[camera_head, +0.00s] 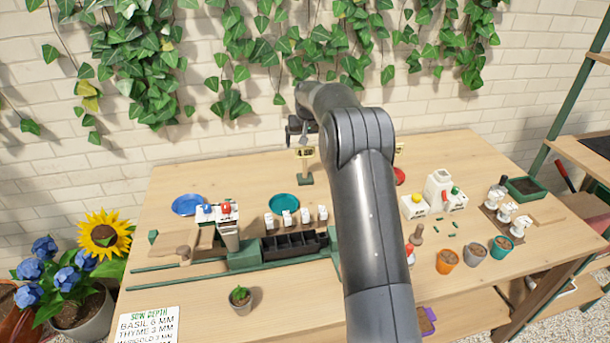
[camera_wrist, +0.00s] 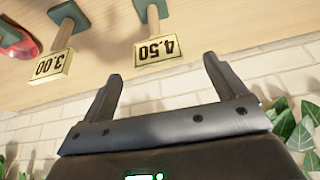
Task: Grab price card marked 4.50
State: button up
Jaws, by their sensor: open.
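My gripper (camera_wrist: 160,83) is open and empty in the wrist view, with both fingers apart. The 4.50 card appears beyond the fingertips, roughly between them and not touching. In the head view my gripper (camera_head: 299,132) is near that card, partly hidden by my arm.
A second card marked 3.00 (camera_wrist: 53,65) stands beside the 4.50 card. A teal saucer (camera_head: 284,204) and a blue saucer (camera_head: 187,205) lie on the table (camera_head: 240,172). A black tray (camera_head: 290,246) sits in front. The brick wall (camera_head: 250,120) is close behind.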

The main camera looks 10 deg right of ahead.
aim_at(305, 154)
jog(key=x, duration=0.3)
jog(key=shift+f, duration=0.35)
jog(key=x, duration=0.5)
jog(key=shift+s+d+f, duration=0.15)
jog(key=shift+s+f, duration=0.05)
jog(key=shift+r, duration=0.1)
jog(key=c, duration=1.5)
jog(key=shift+c, duration=0.2)
